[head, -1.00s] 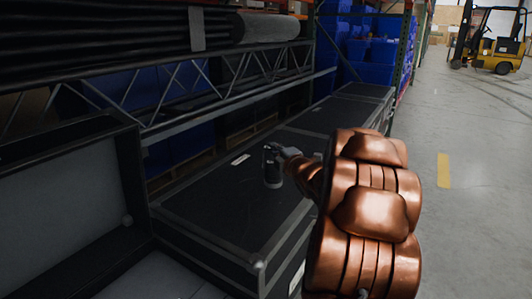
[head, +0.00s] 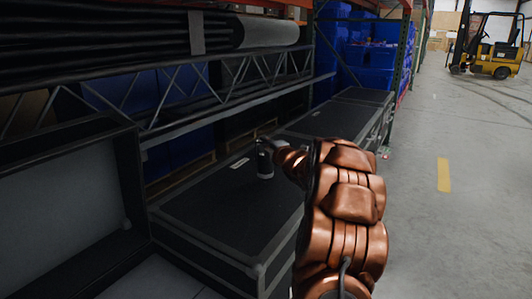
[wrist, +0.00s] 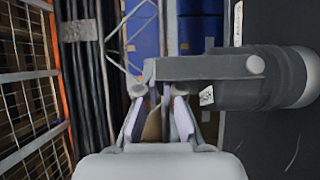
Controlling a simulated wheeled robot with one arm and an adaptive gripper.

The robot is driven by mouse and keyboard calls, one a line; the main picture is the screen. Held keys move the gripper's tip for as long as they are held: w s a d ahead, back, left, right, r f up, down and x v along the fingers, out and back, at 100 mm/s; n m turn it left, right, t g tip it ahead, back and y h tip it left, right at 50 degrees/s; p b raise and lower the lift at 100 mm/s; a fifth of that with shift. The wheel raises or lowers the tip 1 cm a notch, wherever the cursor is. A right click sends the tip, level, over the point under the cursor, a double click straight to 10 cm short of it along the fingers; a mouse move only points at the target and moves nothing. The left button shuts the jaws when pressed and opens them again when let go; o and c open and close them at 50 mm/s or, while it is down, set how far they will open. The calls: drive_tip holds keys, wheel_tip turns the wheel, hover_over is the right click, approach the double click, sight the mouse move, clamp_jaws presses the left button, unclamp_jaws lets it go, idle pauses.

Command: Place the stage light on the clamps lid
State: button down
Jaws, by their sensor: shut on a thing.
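The stage light is a dark grey cylinder (head: 265,167). In the wrist view it lies across the right side (wrist: 285,80), with a flat grey bracket (wrist: 205,68) reaching left. My gripper (head: 268,145) is shut on that bracket; its two fingers also show in the wrist view (wrist: 165,95). The light hangs upright over the black, grey-edged lid of the nearest closed case (head: 230,210), near its back edge. I cannot tell whether its base touches the lid. A small white label (head: 238,163) is on that lid; its writing is too small to read.
An open case (head: 60,215) stands at the left with its lid raised. More closed black cases (head: 355,110) continue behind. A rack beam (head: 230,98) runs above the cases' back side. The floor at right is clear up to a yellow forklift (head: 490,45).

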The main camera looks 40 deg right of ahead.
drive_tip(key=shift+f+b, duration=0.7)
drive_tip(key=shift+f, duration=1.25)
drive_tip(key=c, duration=1.3)
unclamp_jaws()
drive_tip(key=shift+r, duration=0.2)
drive_tip(key=shift+s, duration=0.2)
drive_tip(key=p+v, duration=0.1)
drive_tip(key=v, duration=1)
drive_tip(key=shift+s+a+p, duration=0.15)
drive_tip(key=shift+s+p, duration=0.1)
drive_tip(key=shift+p, duration=0.05)
